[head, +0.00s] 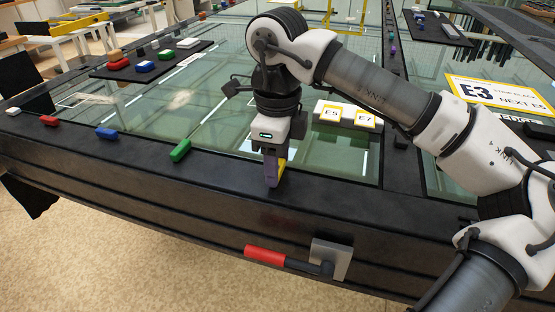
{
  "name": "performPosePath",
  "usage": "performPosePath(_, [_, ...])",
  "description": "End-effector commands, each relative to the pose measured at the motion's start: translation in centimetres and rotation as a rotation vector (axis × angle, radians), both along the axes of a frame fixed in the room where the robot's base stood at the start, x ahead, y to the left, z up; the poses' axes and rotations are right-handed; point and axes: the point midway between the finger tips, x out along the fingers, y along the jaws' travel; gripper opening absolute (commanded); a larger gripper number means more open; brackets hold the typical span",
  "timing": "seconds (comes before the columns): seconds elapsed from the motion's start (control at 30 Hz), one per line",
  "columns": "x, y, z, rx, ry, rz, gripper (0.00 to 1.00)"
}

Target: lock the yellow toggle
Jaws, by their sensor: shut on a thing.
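My gripper (274,172) points down at the near black edge of the glazed frame (215,190), right of the green toggle. It is shut on the yellow toggle (283,166), of which only a narrow yellow part shows beside a purple-grey finger. The rest of the toggle is hidden by the gripper, so its exact angle cannot be told. The green toggle (180,150), blue toggle (106,133), red toggle (49,120) and white toggle (13,111) sit apart along the same edge to the left.
A red-handled lever (265,256) with a grey plate (330,258) is on the frame's front side below my gripper. A dark tray (135,72) with coloured pieces lies at the back left. An E3 sign (500,94) is at right.

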Motion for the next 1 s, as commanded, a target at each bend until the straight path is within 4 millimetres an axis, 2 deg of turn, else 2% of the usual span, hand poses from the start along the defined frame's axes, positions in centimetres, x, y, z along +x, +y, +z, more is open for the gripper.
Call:
performPosePath(0.4, [0.0, 0.0, 0.1, 0.001, -0.002, 0.009, 0.28])
performPosePath(0.43, [0.0, 0.0, 0.1, 0.001, -0.002, 0.009, 0.53])
performPosePath(0.6, [0.0, 0.0, 0.1, 0.001, -0.001, 0.008, 0.73])
performPosePath(0.87, [0.0, 0.0, 0.1, 0.001, -0.001, 0.007, 0.73])
performPosePath(1.0, [0.1, 0.0, 1.1, 0.000, -0.003, 0.006, 0.73])
